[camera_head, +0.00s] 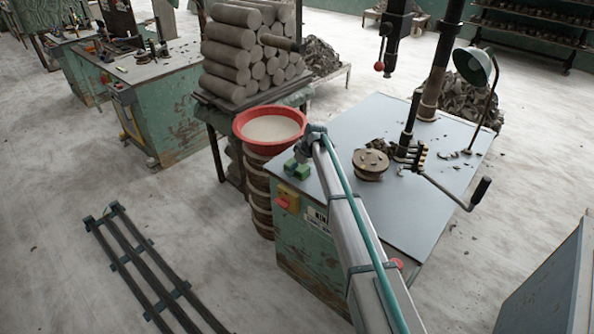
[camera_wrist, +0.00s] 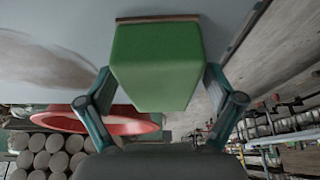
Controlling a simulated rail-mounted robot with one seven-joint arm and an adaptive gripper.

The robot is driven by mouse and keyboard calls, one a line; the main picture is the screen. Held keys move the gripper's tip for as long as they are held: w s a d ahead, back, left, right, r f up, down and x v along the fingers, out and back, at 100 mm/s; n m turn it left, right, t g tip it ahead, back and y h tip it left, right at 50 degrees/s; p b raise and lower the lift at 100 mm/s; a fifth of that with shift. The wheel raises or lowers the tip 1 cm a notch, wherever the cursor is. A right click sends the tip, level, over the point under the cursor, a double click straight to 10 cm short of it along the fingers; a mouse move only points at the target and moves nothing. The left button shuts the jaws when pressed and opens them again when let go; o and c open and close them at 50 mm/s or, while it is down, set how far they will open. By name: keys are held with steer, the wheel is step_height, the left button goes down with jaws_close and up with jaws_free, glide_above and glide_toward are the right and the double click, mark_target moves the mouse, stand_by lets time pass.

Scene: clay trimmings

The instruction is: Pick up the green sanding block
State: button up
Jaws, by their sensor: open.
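The green sanding block (camera_wrist: 155,65) fills the upper middle of the wrist view, with a thin brown layer along its far edge. My gripper (camera_wrist: 160,78) is open, with one teal finger on each side of the block. I cannot tell whether either finger touches it. In the head view, the green block (camera_head: 302,171) shows small at the near left corner of the grey-topped workbench (camera_head: 335,125). My gripper (camera_head: 305,150) is right at it there, and my arm partly hides that area.
A red basin (camera_head: 243,133) of pale material stands just left of the bench corner. Stacked clay cylinders (camera_head: 235,55) are behind it. A round wooden disc (camera_head: 370,165), a crank handle (camera_head: 480,190) and a lamp (camera_head: 474,64) are to the right on the bench.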

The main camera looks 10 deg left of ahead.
steer(key=shift+c, duration=0.4)
steer(key=c, duration=1.3)
steer(key=shift+r, duration=0.1)
steer(key=shift+r+p, duration=0.15)
steer(key=shift+p, duration=0.15)
steer(key=shift+r+b, duration=0.5)
steer(key=shift+b, duration=0.05)
steer(key=s+d+r+b, duration=0.1)
steer(key=s+r+b, duration=0.1)
steer(key=s+r, duration=0.2)
steer(key=s+d+r+b, duration=0.1)
steer(key=s+d+r, duration=0.1)
steer(key=s+r, duration=0.2)
steer(key=s+d+r+b, duration=0.2)
steer(key=s+r, duration=0.2)
steer(key=s, duration=0.1)
steer(key=shift+b, duration=0.3)
